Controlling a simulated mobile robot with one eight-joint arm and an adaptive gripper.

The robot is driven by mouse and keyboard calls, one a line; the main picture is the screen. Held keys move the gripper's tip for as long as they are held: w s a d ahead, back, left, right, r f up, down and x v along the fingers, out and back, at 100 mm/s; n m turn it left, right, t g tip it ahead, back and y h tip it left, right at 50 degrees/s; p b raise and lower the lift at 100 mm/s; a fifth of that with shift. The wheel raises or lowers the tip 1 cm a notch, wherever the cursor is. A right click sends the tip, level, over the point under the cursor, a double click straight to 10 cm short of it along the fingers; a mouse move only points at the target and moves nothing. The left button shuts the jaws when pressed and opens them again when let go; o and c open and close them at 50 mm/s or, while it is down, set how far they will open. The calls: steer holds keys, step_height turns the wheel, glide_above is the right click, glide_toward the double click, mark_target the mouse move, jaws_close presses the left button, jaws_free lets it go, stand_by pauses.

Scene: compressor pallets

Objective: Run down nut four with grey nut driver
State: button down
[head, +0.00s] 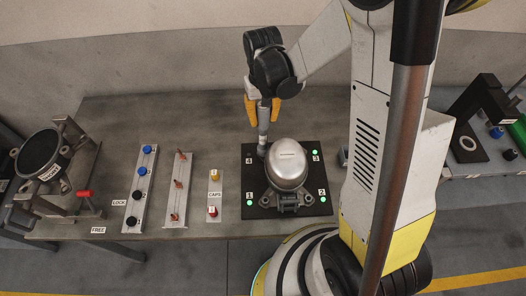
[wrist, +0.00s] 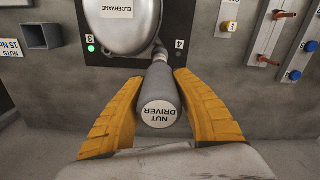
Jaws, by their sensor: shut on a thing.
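My gripper (head: 262,108) is shut on the grey nut driver (head: 263,128), its yellow fingers on either side. The driver points down at the corner of the black pallet (head: 313,203) marked 4. In the wrist view the driver (wrist: 159,101) shows its NUT DRIVER label, with its far end beside the silver compressor (wrist: 122,22) near label 4. The compressor dome (head: 287,163) stands on the pallet. Green lights show at corners 1, 2 and 3; I see none at 4. Nut four itself is hidden, so I cannot tell whether the driver is seated on it.
Left of the pallet are a CAPS strip (head: 215,200), a rack with red-brown pieces (head: 177,208), a rack with blue and black knobs (head: 138,199), and a black round fixture (head: 42,153). A square grey socket (wrist: 40,36) is beside the pallet. The back of the bench is clear.

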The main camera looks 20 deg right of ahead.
steer(key=shift+f+b, duration=0.3)
steer(key=shift+b, duration=0.05)
stand_by(1.0)
steer(key=shift+r, duration=0.1)
stand_by(1.0)
steer(key=shift+r+p, duration=1.7)
steer(key=shift+r, duration=0.7)
